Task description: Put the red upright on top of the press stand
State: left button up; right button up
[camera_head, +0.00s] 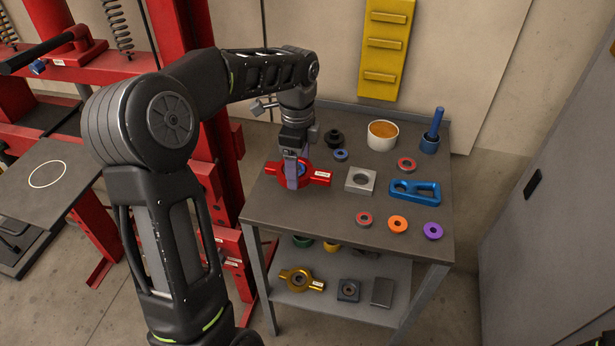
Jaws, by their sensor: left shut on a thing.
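The red upright (318,176), a winged part with a round middle and a pale label, is at the left side of the grey table's top. My left gripper (297,173) points down from above and is shut on its middle, hiding part of it. I cannot tell whether the part touches the table top or hangs just above it. At the far left, a dark flat plate (20,188) with a white circle lies by the red press frame (188,60); it looks like the press stand, and its top is bare. My right gripper is out of view.
The grey table (300,220) also holds a square grey block (360,181), a blue link (414,191), a white cup (382,135), a blue post (433,133) and several small rings. A gold winged part (302,280) lies on the lower shelf. A grey cabinet (550,200) stands right.

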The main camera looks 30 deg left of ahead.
aim_at(299, 192)
pick_arm(q)
jog(key=shift+f, duration=0.15)
jog(key=shift+f, duration=2.55)
jog(key=shift+f, duration=0.15)
jog(key=o, duration=1.9)
notch_tip(299, 192, up, 12)
jog(key=shift+r, duration=0.2)
